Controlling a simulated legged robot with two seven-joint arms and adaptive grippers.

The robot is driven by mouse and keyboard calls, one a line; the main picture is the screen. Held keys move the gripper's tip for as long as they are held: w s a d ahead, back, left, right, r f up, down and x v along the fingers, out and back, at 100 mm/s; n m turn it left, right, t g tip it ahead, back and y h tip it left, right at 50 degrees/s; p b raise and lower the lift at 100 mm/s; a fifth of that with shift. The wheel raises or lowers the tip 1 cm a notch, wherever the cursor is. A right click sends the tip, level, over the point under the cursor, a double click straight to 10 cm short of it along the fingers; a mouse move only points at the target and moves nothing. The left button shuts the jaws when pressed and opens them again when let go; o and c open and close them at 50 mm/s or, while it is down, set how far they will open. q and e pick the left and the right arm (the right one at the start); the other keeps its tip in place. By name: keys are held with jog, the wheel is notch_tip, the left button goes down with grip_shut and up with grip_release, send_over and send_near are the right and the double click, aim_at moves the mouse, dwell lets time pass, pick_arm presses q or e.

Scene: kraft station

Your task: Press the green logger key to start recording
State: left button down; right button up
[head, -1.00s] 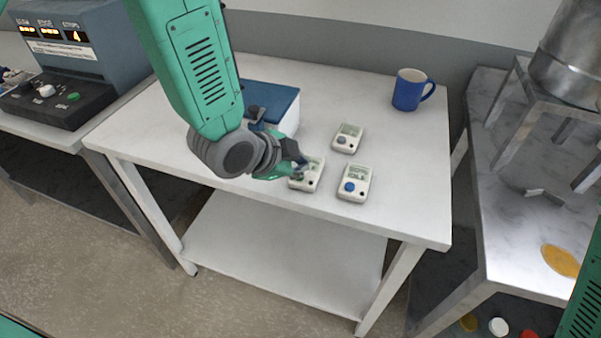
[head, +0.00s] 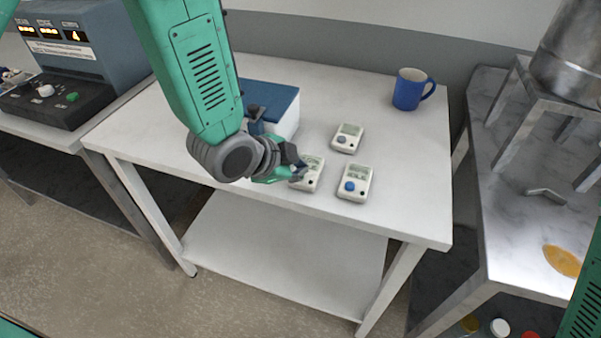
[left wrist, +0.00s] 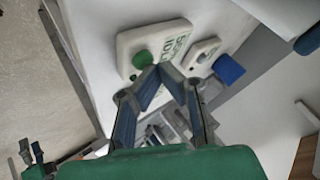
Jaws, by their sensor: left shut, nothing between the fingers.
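The logger with the green key, a small pale box, lies on the white table. In the head view the logger (head: 312,178) is partly covered by my left gripper (head: 301,169), which hides its key. In the left wrist view the green key (left wrist: 142,60) stands on the logger (left wrist: 174,40), whose display reads IDLE in part. My left gripper (left wrist: 158,72) is shut and empty, its tips right by the key; I cannot tell whether they touch it. A small dark and green shape, apparently my right gripper (left wrist: 31,152), shows at the lower left there, too small to read.
A blue-lidded box (head: 270,98) stands behind my left gripper. A blue mug (head: 408,90) stands at the back right. The table's right front is clear.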

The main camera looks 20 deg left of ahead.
pick_arm(q)
jog(key=shift+a+f, duration=0.1)
jog(key=shift+f, duration=0.2)
jog(key=shift+r, duration=0.1)
dwell(0.3)
jog(key=shift+r+p, duration=0.6)
jog(key=shift+r, duration=0.2)
notch_tip(320, 180, up, 5)
jog(key=p, duration=0.4)
jog(key=shift+r, duration=0.1)
dwell(0.5)
